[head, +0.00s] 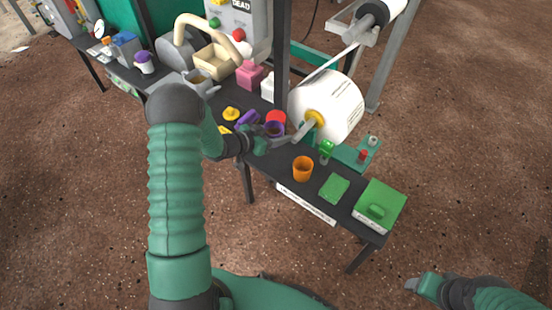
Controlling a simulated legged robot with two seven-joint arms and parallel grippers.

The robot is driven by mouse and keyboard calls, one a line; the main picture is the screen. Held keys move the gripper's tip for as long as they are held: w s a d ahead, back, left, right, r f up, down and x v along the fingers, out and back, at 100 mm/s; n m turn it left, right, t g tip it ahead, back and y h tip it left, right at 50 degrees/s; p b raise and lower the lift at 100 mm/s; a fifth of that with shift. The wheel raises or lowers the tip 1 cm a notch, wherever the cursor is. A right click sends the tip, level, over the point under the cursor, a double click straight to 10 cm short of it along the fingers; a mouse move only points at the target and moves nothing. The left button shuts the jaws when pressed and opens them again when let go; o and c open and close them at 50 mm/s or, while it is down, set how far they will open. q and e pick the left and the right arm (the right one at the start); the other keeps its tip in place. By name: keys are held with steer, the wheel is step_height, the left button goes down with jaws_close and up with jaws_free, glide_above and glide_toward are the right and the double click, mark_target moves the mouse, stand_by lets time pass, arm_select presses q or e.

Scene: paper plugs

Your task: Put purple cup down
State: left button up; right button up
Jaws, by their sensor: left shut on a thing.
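The purple cup (274,129) is at the middle of the long dark table, small and dark inside. My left gripper (265,141) reaches in from the left and is shut on the cup at its near side. My own fingers hide part of the cup, and I cannot tell whether its base touches the table. My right gripper (413,285) is at the lower right, away from the table. Its jaws are too small to read.
A red piece (276,116) is just behind the cup, and a purple piece (247,119) lies to its left. A large paper roll (332,106) stands to the right. An orange cup (303,168), a green slab (334,187) and a green-topped box (379,206) occupy the right end.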

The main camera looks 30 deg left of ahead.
arm_select(q)
steer(key=b, duration=0.1)
glide_above(278, 155)
step_height(278, 155, down, 5)
steer(key=shift+s+r, duration=0.1)
steer(key=shift+r, duration=0.1)
steer(key=shift+f, duration=0.35)
step_height(278, 155, down, 4)
steer(key=b, duration=0.2)
steer(key=shift+f+b, duration=0.1)
steer(key=shift+b, duration=0.3)
arm_select(e)
steer(key=x, duration=0.2)
steer(key=s+x, duration=0.1)
steer(key=x, duration=0.1)
steer(key=shift+f, duration=0.35)
arm_select(q)
steer(key=o, duration=1.3)
steer(key=shift+o, duration=0.2)
